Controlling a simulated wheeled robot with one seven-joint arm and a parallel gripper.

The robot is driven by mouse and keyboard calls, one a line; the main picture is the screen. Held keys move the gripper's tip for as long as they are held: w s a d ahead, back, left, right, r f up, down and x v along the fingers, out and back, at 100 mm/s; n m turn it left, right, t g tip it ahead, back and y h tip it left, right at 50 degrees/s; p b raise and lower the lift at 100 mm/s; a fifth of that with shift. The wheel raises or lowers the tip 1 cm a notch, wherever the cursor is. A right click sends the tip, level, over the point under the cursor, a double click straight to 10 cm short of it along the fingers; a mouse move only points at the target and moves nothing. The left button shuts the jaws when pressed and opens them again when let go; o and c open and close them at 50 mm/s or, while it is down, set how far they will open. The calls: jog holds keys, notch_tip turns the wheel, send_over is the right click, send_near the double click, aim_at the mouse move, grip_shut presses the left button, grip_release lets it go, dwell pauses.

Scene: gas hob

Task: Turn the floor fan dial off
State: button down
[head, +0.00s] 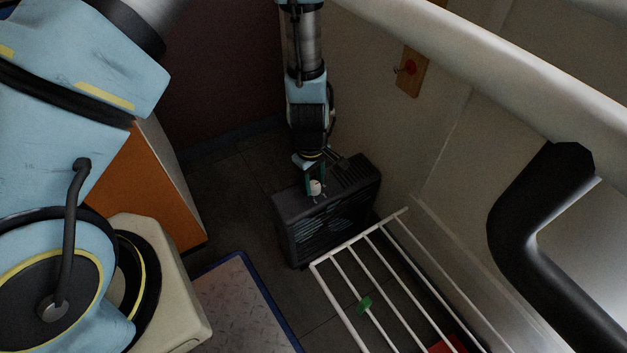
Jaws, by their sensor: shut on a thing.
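The floor fan (325,222) is a dark box-shaped unit standing upright on the floor at the middle of the head view. Its grille faces the front. A small pale dial (315,188) sits on its top face, towards the front edge. My gripper (316,184) reaches down from above and is shut on the dial, with its fingers on either side of it. The dial's marking is too small to read, and the fingers hide part of it.
A white wire rack (362,262) with a green clip (365,304) stands in front right of the fan. An orange-sided cabinet (160,190) is at left. A blue-edged mat (245,300) lies on the floor.

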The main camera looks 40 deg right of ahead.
aim_at(312, 187)
jog(key=shift+c, duration=2.2)
grip_release()
notch_tip(312, 187, up, 11)
jog(key=p, duration=0.2)
jog(key=shift+a+p, duration=0.3)
jog(key=shift+p, duration=0.05)
jog(key=shift+f, duration=0.1)
